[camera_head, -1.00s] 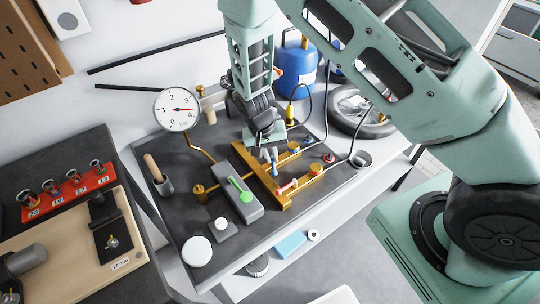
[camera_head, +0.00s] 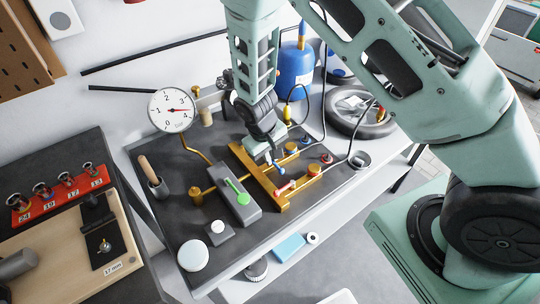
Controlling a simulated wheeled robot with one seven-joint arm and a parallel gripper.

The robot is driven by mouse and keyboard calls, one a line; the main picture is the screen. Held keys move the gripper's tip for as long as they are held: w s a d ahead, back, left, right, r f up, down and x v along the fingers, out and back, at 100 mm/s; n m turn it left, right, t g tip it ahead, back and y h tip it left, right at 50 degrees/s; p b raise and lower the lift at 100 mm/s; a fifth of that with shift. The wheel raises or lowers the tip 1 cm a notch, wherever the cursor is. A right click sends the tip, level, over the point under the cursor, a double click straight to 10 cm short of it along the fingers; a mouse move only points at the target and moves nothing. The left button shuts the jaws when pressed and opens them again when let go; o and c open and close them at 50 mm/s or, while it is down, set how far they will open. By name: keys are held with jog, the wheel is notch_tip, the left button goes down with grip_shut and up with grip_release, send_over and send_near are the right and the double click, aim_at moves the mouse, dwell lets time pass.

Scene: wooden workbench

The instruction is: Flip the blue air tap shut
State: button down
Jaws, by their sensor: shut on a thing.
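The blue air tap (camera_head: 280,168) is on the brass manifold (camera_head: 262,178), between the red-handled tap (camera_head: 286,187) and the orange-capped fitting (camera_head: 291,148). Only a small part of its blue handle shows under my gripper, so its exact angle is hard to read. My gripper (camera_head: 274,161) points down over the manifold and is shut on the blue tap. Its fingertips are small and partly hidden by the wrist. The green-handled tap (camera_head: 236,191) sits on a grey block to the left.
A pressure gauge (camera_head: 173,111) stands at the back left of the dark bench mat. A blue gas bottle (camera_head: 295,70) and a wheel (camera_head: 361,111) are behind and right. Black hoses run near my arm. The mat's front left holds a white round knob (camera_head: 193,255).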

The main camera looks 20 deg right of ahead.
dwell(0.3)
jog(key=c, duration=1.5)
grip_release()
jog(key=shift+r, duration=0.1)
jog(key=a+r+b, duration=0.1)
jog(key=r, duration=0.4)
jog(key=a+r+b, duration=0.1)
jog(key=r, duration=0.5)
jog(key=a+r+b, duration=0.1)
jog(key=r, duration=0.5)
jog(key=shift+s+a, duration=0.2)
jog(key=shift+s, duration=0.15)
